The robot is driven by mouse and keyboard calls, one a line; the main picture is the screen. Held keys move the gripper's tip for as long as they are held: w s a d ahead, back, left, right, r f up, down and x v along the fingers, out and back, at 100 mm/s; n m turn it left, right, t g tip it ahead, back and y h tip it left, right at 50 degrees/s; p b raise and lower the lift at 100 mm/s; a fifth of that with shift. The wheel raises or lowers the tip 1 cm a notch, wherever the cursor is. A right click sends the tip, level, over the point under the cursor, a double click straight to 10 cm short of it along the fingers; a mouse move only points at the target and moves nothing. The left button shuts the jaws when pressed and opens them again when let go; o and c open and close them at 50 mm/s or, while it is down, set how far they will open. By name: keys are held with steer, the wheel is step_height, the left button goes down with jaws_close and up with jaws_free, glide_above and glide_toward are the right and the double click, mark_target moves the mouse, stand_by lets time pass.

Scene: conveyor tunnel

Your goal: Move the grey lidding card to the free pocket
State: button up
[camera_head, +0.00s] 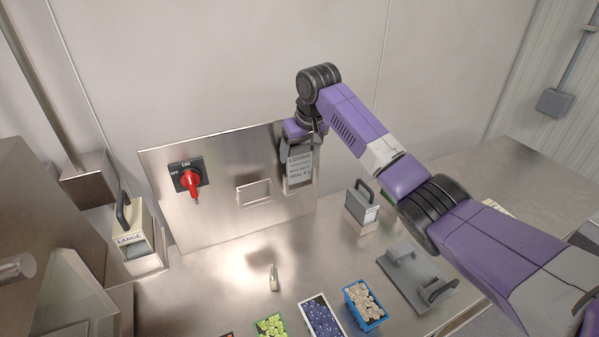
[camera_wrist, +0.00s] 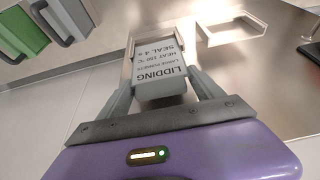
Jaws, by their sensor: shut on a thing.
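The grey lidding card (camera_head: 299,165), with printed lettering, is between the fingers of my gripper (camera_head: 302,141) at the right end of the upright steel panel. In the wrist view, the card (camera_wrist: 160,62) is upside down, its near end between the two fingers. A metal pocket frame (camera_wrist: 129,52) shows around its far part. I cannot tell how deep the card sits in that frame. An empty pocket (camera_head: 254,193) is on the panel left of the card in the head view. It also shows in the wrist view (camera_wrist: 232,28), at the card's right.
A red rotary switch (camera_head: 190,182) is on the panel's left. A block marked LARGE (camera_head: 133,238) stands left, another handled block (camera_head: 361,205) and a grey fixture (camera_head: 415,275) right. A small upright object (camera_head: 274,278) and bins, including a blue one (camera_head: 364,305), are in front.

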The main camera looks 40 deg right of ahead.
steer(key=shift+r, duration=0.15)
step_height(320, 180, up, 6)
steer(key=p, duration=0.6)
steer(key=shift+r, duration=0.15)
